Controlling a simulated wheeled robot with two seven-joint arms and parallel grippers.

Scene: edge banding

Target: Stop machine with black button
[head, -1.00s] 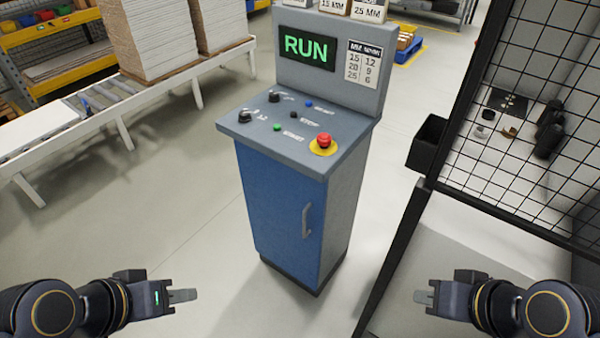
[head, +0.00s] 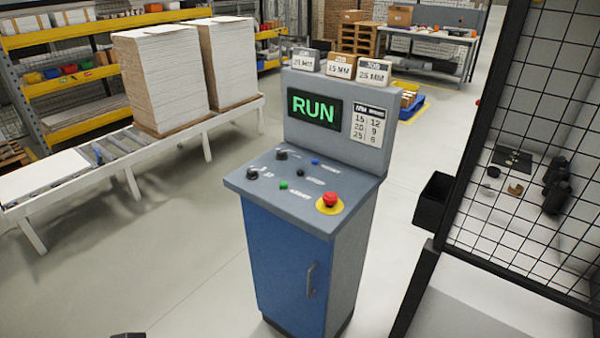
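The control console (head: 298,255) is a blue cabinet with a grey sloped top, standing upright ahead of me. The small black button (head: 300,172) is on its panel, between the blue button (head: 315,162) and the green button (head: 283,185). The screen (head: 314,110) reads RUN in green. A red mushroom button (head: 330,199) on a yellow disc is at the panel's right front corner. Two black knobs (head: 281,154) are on the left of the panel. No gripper fingers show; only a small dark piece of my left arm shows at the bottom edge.
A black mesh fence (head: 540,150) with a dark bin (head: 434,202) stands right of the console. A roller conveyor (head: 140,150) with tall board stacks (head: 165,80) runs at the left. Three labelled boxes (head: 339,66) sit on the console's top. The floor left of the console is clear.

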